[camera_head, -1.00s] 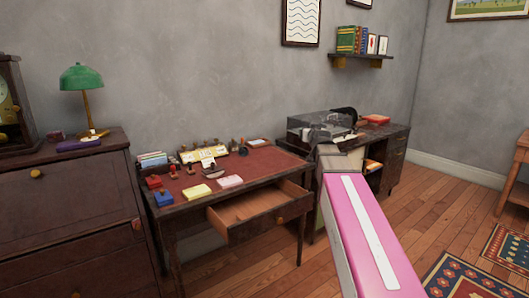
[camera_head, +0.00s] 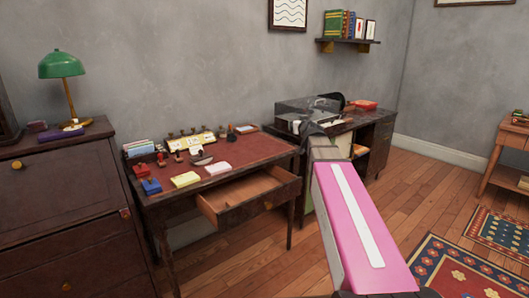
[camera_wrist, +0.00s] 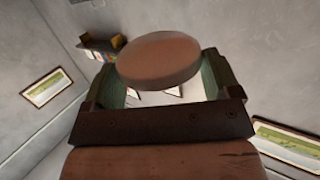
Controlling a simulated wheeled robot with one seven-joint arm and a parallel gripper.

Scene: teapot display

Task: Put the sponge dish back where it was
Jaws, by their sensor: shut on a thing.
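In the wrist view my gripper (camera_wrist: 160,78) is shut on a round, flat, brownish-pink disc, which I take to be the sponge dish (camera_wrist: 158,58). The disc sits between the two dark green fingers, and its far side and contents are hidden. In the head view my gripper (camera_head: 312,130) is a dark shape at the end of my pink arm, in front of the further desk. The held dish cannot be made out there. The writing desk (camera_head: 262,150) with a red top stands left of my gripper.
Stamps (camera_head: 198,158), pads and cards crowd the red desk's back and left; its front right is bare. Its drawer (camera_head: 245,195) is pulled out. A clear-lidded box (camera_head: 300,110) stands on the further desk. A green lamp (camera_head: 62,68) stands on the left cabinet.

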